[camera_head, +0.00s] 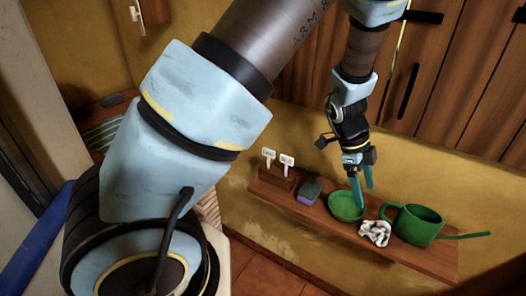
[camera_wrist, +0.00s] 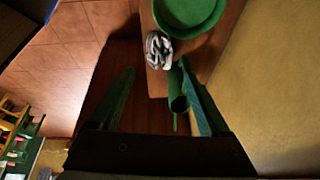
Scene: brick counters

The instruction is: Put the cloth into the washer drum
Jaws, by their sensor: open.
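A crumpled white thing with dark marks (camera_head: 375,233), which looks like the cloth, lies on a wooden shelf between a green dish and a green watering can. It also shows near the top of the wrist view (camera_wrist: 158,50), beyond my fingertips. My gripper (camera_head: 364,191) points down over the shelf, by the green dish and a little to the left of the crumpled thing. Its fingers (camera_wrist: 157,70) are apart, with nothing held between them. I see no washer or drum in either view.
The shelf (camera_head: 430,262) also bears the green dish (camera_head: 345,206), watering can (camera_head: 416,224), a sponge (camera_head: 310,191) and a wooden box with two white tags (camera_head: 276,177). A yellow wall stands behind. Wooden cabinet doors (camera_head: 440,80) hang above. A striped item (camera_head: 103,133) lies at left.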

